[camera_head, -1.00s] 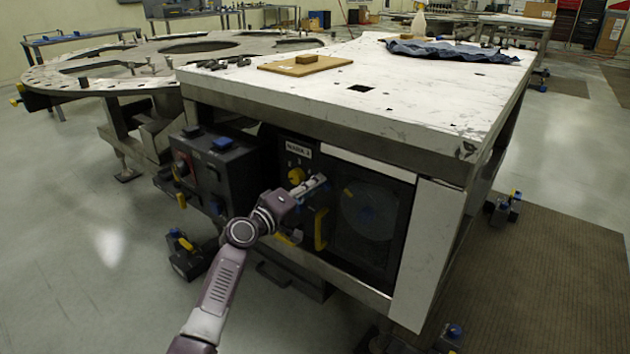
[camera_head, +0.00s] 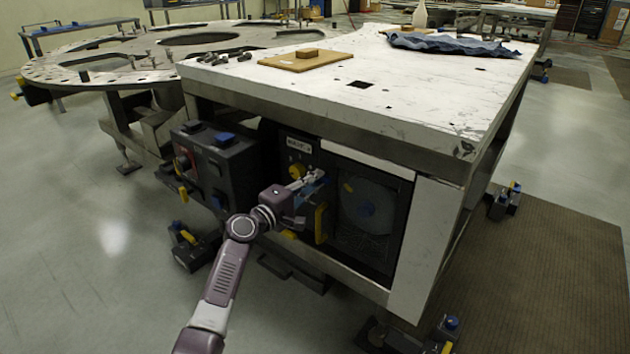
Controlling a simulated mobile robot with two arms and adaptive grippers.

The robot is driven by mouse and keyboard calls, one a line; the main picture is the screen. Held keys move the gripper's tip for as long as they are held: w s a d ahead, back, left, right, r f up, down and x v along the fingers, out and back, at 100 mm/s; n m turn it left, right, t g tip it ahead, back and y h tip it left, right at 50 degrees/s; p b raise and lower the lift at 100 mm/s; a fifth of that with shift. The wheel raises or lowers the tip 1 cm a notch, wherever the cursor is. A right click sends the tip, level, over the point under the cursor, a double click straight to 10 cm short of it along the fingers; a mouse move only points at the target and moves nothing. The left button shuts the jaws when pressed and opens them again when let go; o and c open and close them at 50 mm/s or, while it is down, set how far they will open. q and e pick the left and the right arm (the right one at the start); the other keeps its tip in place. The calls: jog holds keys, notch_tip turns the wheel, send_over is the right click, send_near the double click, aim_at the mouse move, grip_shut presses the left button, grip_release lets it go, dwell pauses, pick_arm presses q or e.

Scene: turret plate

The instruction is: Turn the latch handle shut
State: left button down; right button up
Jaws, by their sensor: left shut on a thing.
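The dark panel door (camera_head: 367,205) with a round window is set in the side of the white-topped table. My left gripper (camera_head: 308,181) is at the door's left edge, shut on what looks like the latch handle. Its fingers hide most of that handle, so its exact angle cannot be told. A yellow grip (camera_head: 321,223) stands upright just below the fingers, and a yellow knob (camera_head: 297,170) sits just behind and above them. My right gripper is not in view.
A dark control box (camera_head: 215,165) with blue and yellow parts stands left of my gripper. The table's top edge (camera_head: 330,130) overhangs the panel. A board (camera_head: 305,62) and a blue cloth (camera_head: 450,45) lie on top. Open floor lies at the left.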

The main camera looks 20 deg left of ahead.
pick_arm(q)
jog(key=shift+a, duration=0.1)
jog(key=c, duration=1.9)
grip_release()
jog(key=shift+c, duration=0.2)
jog(key=shift+s, duration=0.1)
jog(key=v, duration=1.1)
jog(key=shift+s, duration=0.4)
jog(key=shift+a, duration=0.1)
